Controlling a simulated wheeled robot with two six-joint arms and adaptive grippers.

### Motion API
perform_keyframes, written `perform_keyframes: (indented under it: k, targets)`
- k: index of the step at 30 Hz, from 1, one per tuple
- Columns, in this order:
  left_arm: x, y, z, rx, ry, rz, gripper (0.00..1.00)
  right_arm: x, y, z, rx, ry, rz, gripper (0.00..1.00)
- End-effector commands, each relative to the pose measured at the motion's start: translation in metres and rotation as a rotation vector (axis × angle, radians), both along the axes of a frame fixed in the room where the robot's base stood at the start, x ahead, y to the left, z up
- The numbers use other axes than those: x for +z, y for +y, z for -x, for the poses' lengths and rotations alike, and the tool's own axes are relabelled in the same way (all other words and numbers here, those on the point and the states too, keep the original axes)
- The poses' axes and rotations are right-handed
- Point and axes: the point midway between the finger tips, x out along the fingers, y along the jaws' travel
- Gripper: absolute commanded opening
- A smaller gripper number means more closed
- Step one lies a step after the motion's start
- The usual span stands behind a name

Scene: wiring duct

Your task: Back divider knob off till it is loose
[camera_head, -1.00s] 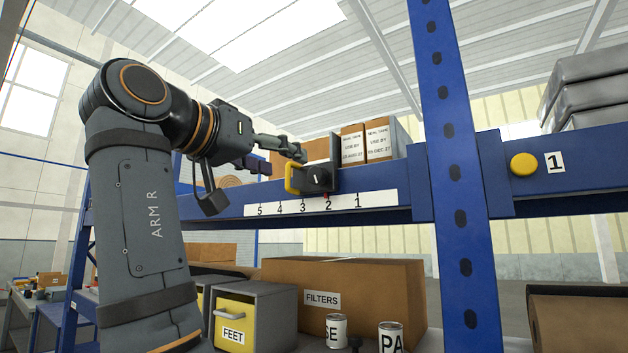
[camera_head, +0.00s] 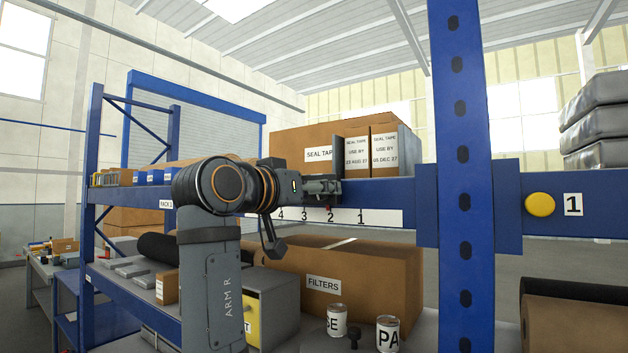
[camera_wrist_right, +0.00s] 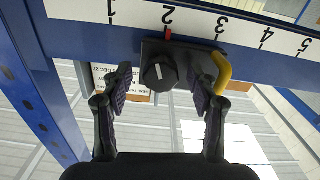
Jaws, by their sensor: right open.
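The divider knob (camera_wrist_right: 160,72) is a black round knob with a white mark, on a dark block at the shelf beam, close to the red pointer (camera_wrist_right: 168,34) at number 2. A yellow handle (camera_wrist_right: 221,73) sits beside the knob on the same block. My right gripper (camera_wrist_right: 160,92) is open, its fingers on either side of the knob with gaps between; I cannot see any contact. In the head view my right gripper (camera_head: 322,188) is at the beam and hides the knob and handle. My left gripper is not in view.
The blue beam (camera_head: 385,196) carries a white number strip (camera_head: 372,217). Seal tape boxes (camera_head: 384,150) stand on the shelf above. A blue upright (camera_head: 461,120) rises to the right. A filters box (camera_head: 380,275) and cans (camera_head: 387,334) sit below.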

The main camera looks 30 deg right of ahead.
Motion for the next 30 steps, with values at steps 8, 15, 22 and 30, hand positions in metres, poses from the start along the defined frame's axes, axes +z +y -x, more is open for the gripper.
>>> perform_keyframes:
  k: [8,15,22,30]
  targets:
    - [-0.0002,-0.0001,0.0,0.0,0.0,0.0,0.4,-0.0004,-0.0009,-0.0007,0.001,0.0,0.0,0.55]
    - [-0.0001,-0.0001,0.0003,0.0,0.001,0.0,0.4,-0.0002,-0.0008,-0.0007,0.001,0.0,0.0,0.23]
    - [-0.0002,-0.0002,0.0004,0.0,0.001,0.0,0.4,-0.0002,-0.0008,-0.0007,0.001,0.002,0.001,0.05]
    - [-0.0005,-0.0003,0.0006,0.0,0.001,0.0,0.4,-0.0001,-0.0009,-0.0008,0.001,0.064,0.026,0.05]
